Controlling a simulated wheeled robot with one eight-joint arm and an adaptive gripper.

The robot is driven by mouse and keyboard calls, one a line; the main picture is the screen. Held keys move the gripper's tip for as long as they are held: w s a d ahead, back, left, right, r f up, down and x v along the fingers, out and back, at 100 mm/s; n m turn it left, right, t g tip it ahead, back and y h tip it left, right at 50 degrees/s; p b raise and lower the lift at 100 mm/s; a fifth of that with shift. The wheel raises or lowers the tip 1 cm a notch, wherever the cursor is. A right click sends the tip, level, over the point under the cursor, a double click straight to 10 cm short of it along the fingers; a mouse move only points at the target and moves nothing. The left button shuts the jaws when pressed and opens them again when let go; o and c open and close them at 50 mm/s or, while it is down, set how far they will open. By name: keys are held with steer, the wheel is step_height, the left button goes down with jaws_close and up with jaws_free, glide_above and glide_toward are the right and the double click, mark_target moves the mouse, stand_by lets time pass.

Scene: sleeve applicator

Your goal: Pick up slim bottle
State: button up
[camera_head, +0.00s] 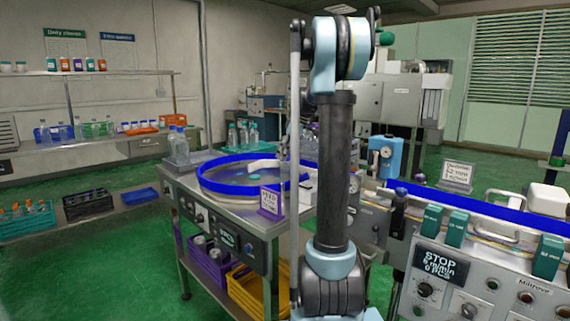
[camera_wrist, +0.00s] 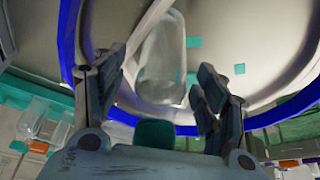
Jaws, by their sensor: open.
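In the wrist view a clear, see-through bottle (camera_wrist: 163,62) shows just beyond and between the fingertips of my gripper (camera_wrist: 160,78). The gripper is open, and both fingers stand apart with visible space around the bottle. I cannot tell whether this bottle is the slim one. In the head view my arm blocks the gripper and hides what it faces.
A blue rail rings the turntable, and a pale bar crosses it. A small sign (camera_head: 270,201) stands at its front edge. The control machine (camera_head: 485,285) with a blue rail is at right. Shelves (camera_head: 100,73) with jars are at left. Green floor is free at front left.

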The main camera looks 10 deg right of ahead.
steer(key=shift+w+a+f, duration=0.1)
steer(key=shift+a+f, duration=0.05)
steer(key=shift+f, duration=0.25)
steer(key=c, duration=1.4)
steer(key=shift+o, duration=0.2)
steer(key=shift+r, duration=0.1)
